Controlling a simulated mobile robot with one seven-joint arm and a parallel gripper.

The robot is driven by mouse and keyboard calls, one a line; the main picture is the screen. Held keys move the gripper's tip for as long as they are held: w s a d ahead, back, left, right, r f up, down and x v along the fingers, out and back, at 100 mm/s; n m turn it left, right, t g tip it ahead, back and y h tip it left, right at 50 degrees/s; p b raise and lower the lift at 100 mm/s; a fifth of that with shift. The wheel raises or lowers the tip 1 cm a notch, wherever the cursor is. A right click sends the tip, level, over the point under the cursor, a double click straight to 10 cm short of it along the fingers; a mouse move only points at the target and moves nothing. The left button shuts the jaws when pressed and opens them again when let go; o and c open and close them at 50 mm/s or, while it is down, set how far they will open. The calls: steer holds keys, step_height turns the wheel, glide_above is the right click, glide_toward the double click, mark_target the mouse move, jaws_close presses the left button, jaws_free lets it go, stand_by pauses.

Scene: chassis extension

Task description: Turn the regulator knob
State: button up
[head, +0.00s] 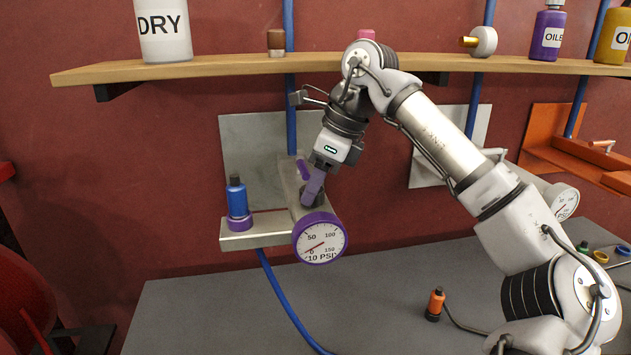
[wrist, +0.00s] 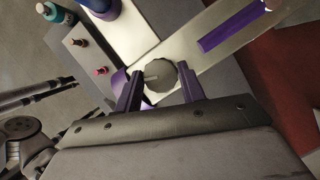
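The regulator is a pale metal body ending in a round gauge (head: 319,238) with a purple rim, marked PSI, its needle in the low part of the scale. The regulator knob (wrist: 160,76) is grey and round and sits on top of the body behind the gauge. In the head view it is a dark shape mostly hidden by my gripper (head: 313,189). My gripper points down at it. In the wrist view its two purple fingers (wrist: 160,85) stand apart, one on each side of the knob. I cannot tell whether they press on it.
A blue bottle (head: 237,199) stands on the metal ledge left of the regulator. A blue hose (head: 283,300) hangs below. A small orange bottle (head: 436,302) stands on the grey bench (head: 220,310), whose left part is clear.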

steer(key=c, duration=0.5)
steer(key=m+t+b, duration=0.1)
steer(key=m+b, duration=0.1)
steer(key=m, duration=0.1)
steer(key=shift+s+f+m+h+b, duration=0.1)
steer(key=shift+f+m+h+b, duration=0.05)
steer(key=shift+m+h+b, duration=0.2)
steer(key=m+t+b, duration=0.1)
steer(key=m, duration=0.1)
steer(key=m+h+b, duration=0.1)
steer(key=m, duration=0.2)
steer(key=shift+s+a+m+t+h+b, duration=0.1)
steer(key=shift+a+m+t+h+b, duration=0.05)
steer(key=shift+m+t+h+b, duration=0.2)
steer(key=m+t+h, duration=0.1)
steer(key=m, duration=0.3)
steer(key=shift+a, duration=0.15)
steer(key=m+h, duration=0.1)
steer(key=m, duration=0.1)
steer(key=m+h, duration=0.1)
steer(key=m, duration=0.2)
steer(key=shift+a+g, duration=0.1)
steer(key=shift+g, duration=0.15)
steer(key=shift+m+p, duration=0.3)
steer(key=shift+m, duration=0.1)
